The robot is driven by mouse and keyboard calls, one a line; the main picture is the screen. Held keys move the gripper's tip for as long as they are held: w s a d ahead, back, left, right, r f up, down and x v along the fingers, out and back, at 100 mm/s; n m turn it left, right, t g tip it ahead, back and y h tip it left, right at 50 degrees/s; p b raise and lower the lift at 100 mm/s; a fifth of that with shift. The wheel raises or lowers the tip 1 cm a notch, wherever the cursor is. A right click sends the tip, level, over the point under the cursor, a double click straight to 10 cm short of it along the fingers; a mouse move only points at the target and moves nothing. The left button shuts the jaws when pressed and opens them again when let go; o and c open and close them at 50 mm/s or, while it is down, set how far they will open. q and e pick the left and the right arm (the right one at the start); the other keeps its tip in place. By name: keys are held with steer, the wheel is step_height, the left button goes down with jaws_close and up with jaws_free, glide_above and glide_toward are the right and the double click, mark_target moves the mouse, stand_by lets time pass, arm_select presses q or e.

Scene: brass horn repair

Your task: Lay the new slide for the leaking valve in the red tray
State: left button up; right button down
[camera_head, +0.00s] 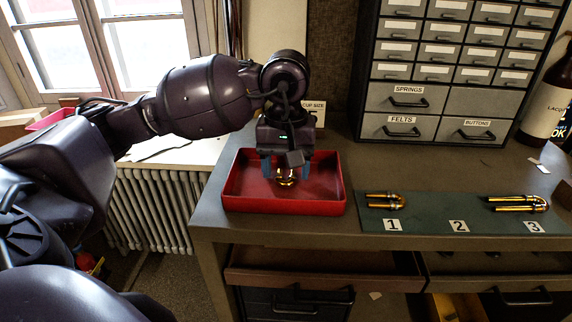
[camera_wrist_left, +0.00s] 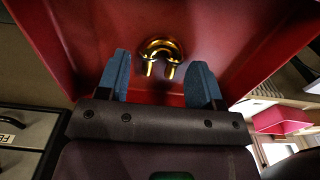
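The red tray (camera_head: 334,207) sits on the bench near its left corner. A short U-shaped brass slide (camera_head: 286,182) is inside it, below my left gripper. The left wrist view shows the slide (camera_wrist_left: 161,50) against the red tray floor, with its bend away from the gripper. My left gripper (camera_head: 286,170) points down over the tray. Its two blue fingers stand wide apart, with a gap on both sides of the slide, so it does not grip it. My right gripper is not in view.
A green mat (camera_head: 426,228) right of the tray has numbered places. A brass slide (camera_head: 383,199) lies at 1 and another slide (camera_head: 518,204) at 3; place 2 is bare. A drawer cabinet (camera_head: 455,80) stands behind. A bottle (camera_head: 545,110) is at far right.

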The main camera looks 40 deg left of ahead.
arm_select(q)
steer(key=shift+o, duration=1)
steer(key=shift+r, duration=0.15)
step_height(320, 180, up, 10)
steer(key=shift+r+b, duration=0.25)
steer(key=shift+b, duration=0.05)
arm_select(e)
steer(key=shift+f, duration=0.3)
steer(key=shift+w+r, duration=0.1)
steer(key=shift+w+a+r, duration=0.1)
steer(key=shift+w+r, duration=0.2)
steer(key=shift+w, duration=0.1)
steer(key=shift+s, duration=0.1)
